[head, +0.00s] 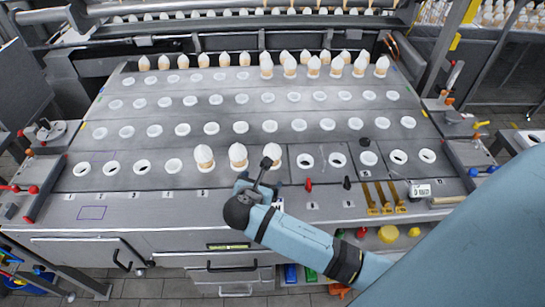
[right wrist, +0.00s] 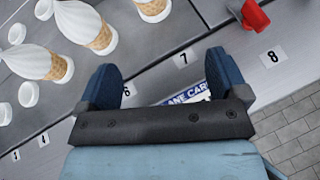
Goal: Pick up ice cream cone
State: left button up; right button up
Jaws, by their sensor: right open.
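Three ice cream cones with white swirled tops stand upright in the front row of the machine in the head view: a left one (head: 204,158), a middle one (head: 238,156) and a right one (head: 271,151). The cones also show at the upper left of the right wrist view (right wrist: 84,24). My right gripper (head: 264,175) is at the front edge, overlapping the right cone's lower part in the head view. In the right wrist view its blue fingers (right wrist: 164,84) are apart with no cone between them; a printed card shows behind them. My left gripper is not in view.
More cones (head: 313,67) stand in the back rows. Many white-rimmed holes (head: 298,125) in the metal deck (head: 185,115) are empty. A red knob (head: 308,184) and brass bars (head: 384,198) stand right of my gripper. The front-left deck is clear of cones.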

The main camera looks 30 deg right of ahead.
aim_at(270, 155)
jog(key=w+d+n, duration=0.1)
jog(key=w+d, duration=0.1)
jog(key=w+d+h, duration=0.1)
jog(key=w+d, duration=0.1)
jog(key=w+d+f+n+p, duration=0.1)
jog(key=w+d, duration=0.1)
jog(key=w, duration=0.1)
jog(key=shift+d+f+n+t+h, duration=0.1)
jog(key=shift+n+t+h, duration=0.2)
jog(key=shift+w+d+f, duration=0.2)
jog(key=shift+w, duration=0.05)
jog(key=shift+d, duration=0.15)
jog(key=p+x, duration=0.1)
jog(key=x, duration=0.3)
jog(key=shift+w+d, duration=0.1)
jog(key=shift+d, duration=0.25)
jog(key=shift+w+d, duration=0.1)
jog(key=shift+d, duration=0.05)
jog(key=c, duration=0.8)
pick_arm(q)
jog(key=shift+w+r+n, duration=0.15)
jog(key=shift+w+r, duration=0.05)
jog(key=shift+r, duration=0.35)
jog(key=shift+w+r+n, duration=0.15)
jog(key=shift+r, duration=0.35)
